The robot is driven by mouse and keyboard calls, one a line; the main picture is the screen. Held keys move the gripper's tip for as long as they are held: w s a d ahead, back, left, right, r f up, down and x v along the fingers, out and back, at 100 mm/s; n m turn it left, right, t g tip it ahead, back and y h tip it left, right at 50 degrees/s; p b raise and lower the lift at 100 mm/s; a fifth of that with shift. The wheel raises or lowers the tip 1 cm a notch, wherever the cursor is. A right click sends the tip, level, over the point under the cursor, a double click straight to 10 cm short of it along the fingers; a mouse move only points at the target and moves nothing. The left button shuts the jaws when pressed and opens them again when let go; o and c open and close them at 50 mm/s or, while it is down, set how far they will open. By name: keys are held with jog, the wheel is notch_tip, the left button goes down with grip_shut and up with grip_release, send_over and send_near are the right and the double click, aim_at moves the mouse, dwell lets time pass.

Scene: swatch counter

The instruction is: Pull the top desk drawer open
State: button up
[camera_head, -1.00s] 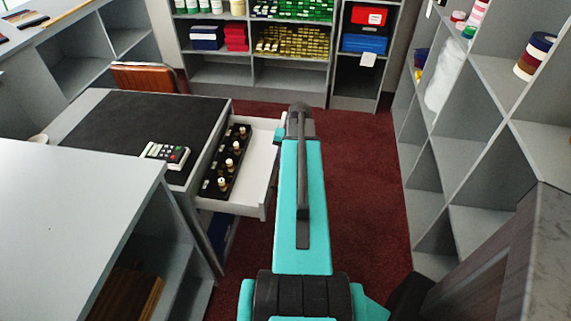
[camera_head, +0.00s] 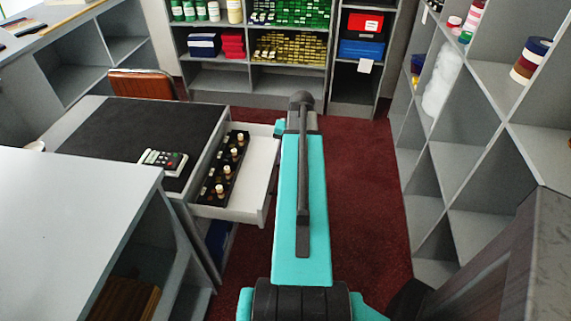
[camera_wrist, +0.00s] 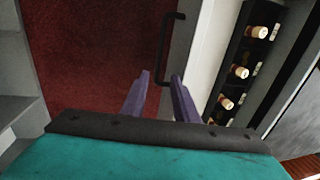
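The top desk drawer (camera_head: 252,182) stands pulled out from the right side of the dark-topped desk (camera_head: 120,135). A black tray (camera_head: 212,192) of small bottles lies in it. The wrist view shows the drawer's pale inside (camera_wrist: 213,45) and its black bar handle (camera_wrist: 168,50) on the front. My gripper (camera_wrist: 161,76) is open, its two purple fingers apart. The handle's near end shows between the fingertips; I cannot tell how deep it sits or whether they touch it. In the head view my arm hides most of the gripper; a teal bit shows by the drawer's far front corner.
Red carpet (camera_head: 365,190) is clear right of the drawer. A grey cubby shelf (camera_head: 480,160) lines the right side. A grey counter (camera_head: 70,205) stands at the near left. A brown chair (camera_head: 142,84) is behind the desk. A remote-like device (camera_head: 163,160) lies on the desk.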

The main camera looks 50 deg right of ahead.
notch_tip(320, 180, up, 7)
jog(key=s, duration=0.1)
jog(key=shift+s+d+r+b, duration=0.2)
jog(key=shift+d+b, duration=0.1)
jog(key=shift+b, duration=0.1)
dwell(0.5)
